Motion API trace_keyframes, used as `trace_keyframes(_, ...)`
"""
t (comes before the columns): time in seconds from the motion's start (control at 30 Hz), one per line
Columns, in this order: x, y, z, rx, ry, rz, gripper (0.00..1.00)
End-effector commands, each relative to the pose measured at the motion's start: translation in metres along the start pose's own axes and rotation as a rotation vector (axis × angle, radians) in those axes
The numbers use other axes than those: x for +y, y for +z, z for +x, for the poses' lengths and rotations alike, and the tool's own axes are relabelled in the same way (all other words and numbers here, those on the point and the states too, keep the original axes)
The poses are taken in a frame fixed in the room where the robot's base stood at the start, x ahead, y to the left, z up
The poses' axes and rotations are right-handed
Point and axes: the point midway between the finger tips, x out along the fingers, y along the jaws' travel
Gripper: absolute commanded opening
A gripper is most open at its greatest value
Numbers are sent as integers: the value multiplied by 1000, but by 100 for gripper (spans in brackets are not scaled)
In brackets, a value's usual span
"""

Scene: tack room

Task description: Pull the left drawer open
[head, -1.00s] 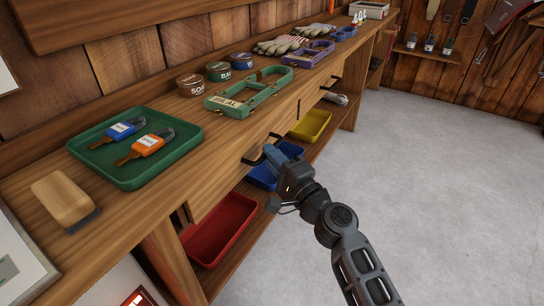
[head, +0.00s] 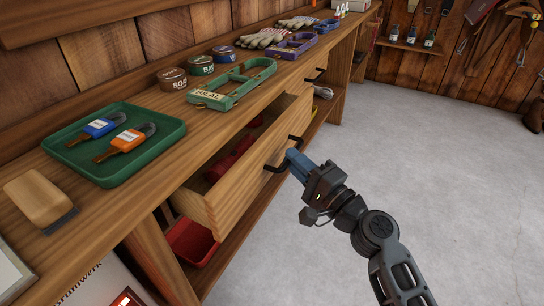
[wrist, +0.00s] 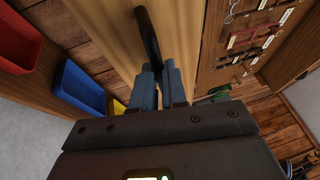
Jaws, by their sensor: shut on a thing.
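The left drawer (head: 245,175) is pulled out from under the wooden bench, and red items (head: 232,160) show inside it. Its dark bar handle (head: 275,166) is on the front panel. My gripper (head: 291,160) is shut on this handle, with its blue fingers at the handle's right part. In the wrist view, the blue fingers (wrist: 159,86) close around the dark handle (wrist: 148,40), which runs up away from them. A second drawer's handle (head: 316,75) shows farther along the bench.
A red bin (head: 192,243) sits on the shelf below. The grey floor (head: 420,150) at the right is clear.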

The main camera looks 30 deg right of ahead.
Motion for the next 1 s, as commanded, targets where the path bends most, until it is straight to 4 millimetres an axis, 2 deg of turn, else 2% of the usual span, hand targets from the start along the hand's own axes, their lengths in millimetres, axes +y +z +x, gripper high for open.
trace_keyframes(0.03,2,-6,-12,5,2,-1,0)
trace_keyframes(0.2,-5,-18,-43,4,2,0,0)
trace_keyframes(0.4,-10,-28,-66,2,3,-1,0)
trace_keyframes(0.6,-14,-31,-75,0,2,1,0)
trace_keyframes(0.97,-14,-31,-76,-1,2,1,0)
trace_keyframes(1.0,-14,-31,-76,-1,2,1,15)
